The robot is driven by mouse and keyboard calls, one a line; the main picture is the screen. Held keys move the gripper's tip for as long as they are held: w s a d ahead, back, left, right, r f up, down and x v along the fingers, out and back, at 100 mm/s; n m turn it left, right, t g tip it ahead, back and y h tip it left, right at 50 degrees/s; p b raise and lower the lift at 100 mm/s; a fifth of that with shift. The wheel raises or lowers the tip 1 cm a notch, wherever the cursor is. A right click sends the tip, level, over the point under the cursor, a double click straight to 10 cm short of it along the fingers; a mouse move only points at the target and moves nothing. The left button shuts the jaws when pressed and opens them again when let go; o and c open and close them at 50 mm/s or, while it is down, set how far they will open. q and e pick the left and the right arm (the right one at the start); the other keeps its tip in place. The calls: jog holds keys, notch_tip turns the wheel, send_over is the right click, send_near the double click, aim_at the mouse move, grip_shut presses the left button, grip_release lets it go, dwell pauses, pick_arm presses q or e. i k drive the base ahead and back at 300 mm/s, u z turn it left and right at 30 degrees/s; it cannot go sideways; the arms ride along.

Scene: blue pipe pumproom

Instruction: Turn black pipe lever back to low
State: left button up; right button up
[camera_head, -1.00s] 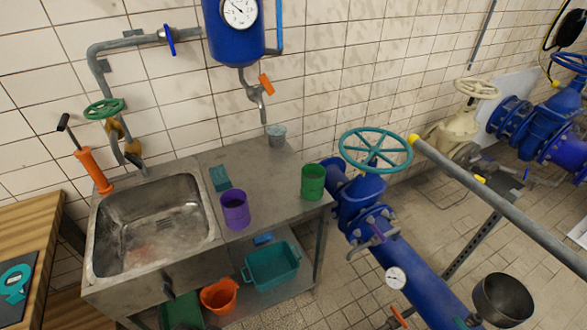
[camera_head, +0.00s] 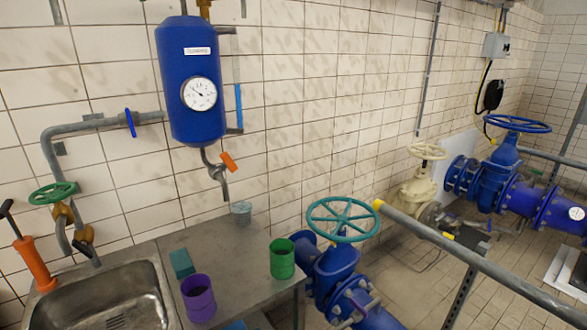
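I cannot make out a black pipe lever in this view. A blue lever (camera_head: 131,122) sits on the grey wall pipe (camera_head: 85,128) at the left. An orange lever (camera_head: 229,161) sits on the tap below the blue tank (camera_head: 190,80), which has a round white gauge (camera_head: 199,94). A small grey lever-like part shows on the blue pipe (camera_head: 352,297) at the bottom, too small to tell its position. Neither of my grippers is in view.
A teal handwheel (camera_head: 342,219) stands right of the counter. A grey rail (camera_head: 470,258) crosses the lower right. A blue handwheel (camera_head: 517,124) stands farther back.

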aim_at(82, 247)
jog(key=u, duration=1.5)
